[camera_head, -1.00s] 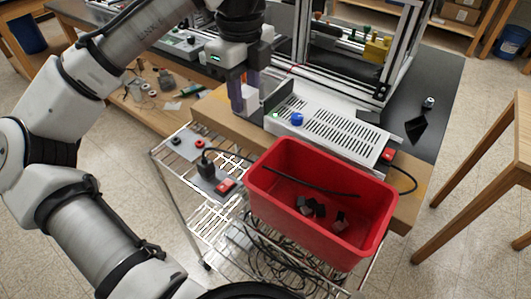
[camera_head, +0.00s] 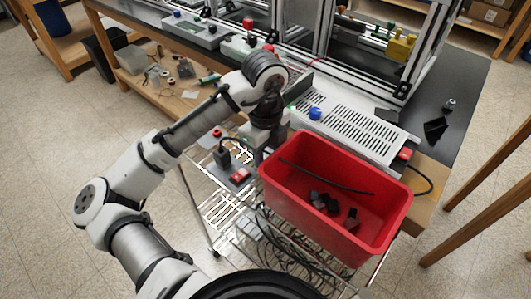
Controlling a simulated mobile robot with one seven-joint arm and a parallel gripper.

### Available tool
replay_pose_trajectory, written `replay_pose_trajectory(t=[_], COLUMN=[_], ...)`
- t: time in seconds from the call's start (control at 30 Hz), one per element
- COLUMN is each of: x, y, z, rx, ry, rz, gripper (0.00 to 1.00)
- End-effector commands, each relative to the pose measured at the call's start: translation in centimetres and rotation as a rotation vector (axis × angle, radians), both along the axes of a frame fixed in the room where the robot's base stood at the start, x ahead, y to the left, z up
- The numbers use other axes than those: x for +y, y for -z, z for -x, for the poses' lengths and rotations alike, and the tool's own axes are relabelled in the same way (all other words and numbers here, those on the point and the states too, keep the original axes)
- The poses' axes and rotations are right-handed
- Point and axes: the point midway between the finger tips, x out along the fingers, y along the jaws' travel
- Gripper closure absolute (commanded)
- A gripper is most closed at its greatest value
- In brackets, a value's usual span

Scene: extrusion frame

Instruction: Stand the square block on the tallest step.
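I cannot pick out a square block or a set of steps for certain. Several small dark pieces (camera_head: 325,203) lie in the red bin, too small to tell their shapes. My gripper (camera_head: 256,157) points down beside the bin's left end, above the wire cart. Its fingers are mostly hidden by the wrist and too small to read. Whether it holds anything cannot be seen.
The red bin (camera_head: 283,190) stands on the wire cart (camera_head: 207,197). A slotted metal panel (camera_head: 350,123) with a blue knob (camera_head: 315,113) lies behind it. A black angular piece (camera_head: 436,127) sits on the dark bench at right. An extrusion frame (camera_head: 417,55) stands at the back.

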Motion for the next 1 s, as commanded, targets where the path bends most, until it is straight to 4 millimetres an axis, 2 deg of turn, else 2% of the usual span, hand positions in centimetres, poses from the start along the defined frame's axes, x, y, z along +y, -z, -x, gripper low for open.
replay_pose_trajectory(t=[0.1,0.47,0.5,0.67,1.0], x=[-0.03,-0.02,-0.02,-0.02,-0.02], y=[0.80,1.26,1.29,1.19,0.70], z=[0.03,0.01,0.01,0.01,0.00], rx=[-0.001,-0.001,-0.001,-0.001,-0.001], ry=[0.001,0.001,0.001,0.001,0.001], rz=[0.001,0.000,0.000,-0.001,0.000], gripper=[0.93,0.93,0.67,0.47,0.47])
